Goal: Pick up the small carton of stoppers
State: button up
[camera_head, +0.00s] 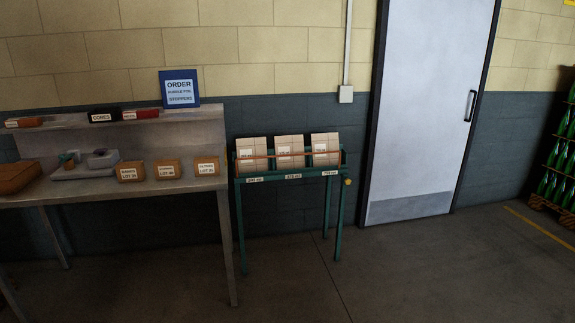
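Three small brown cartons with white labels stand in a row on the grey workbench (75,192): a left one (131,173), a middle one (167,170) and a right one (206,168). Their labels show the word LOT, but the rest is too small to read surely, so I cannot tell which holds stoppers. A blue-framed sign (180,89) on the shelf above reads ORDER, with STOPPERS in its lower line. My gripper is not in view.
A green stand (240,185) right of the bench holds three larger tan cartons (289,151) behind a rail. A brown case (17,177) and grey device (103,160) sit on the bench. A shelf (70,127) overhangs behind. The floor before the door (425,105) is clear.

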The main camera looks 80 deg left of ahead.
aim_at(167, 169)
jog(key=i, duration=0.5)
jog(key=u, duration=3.7)
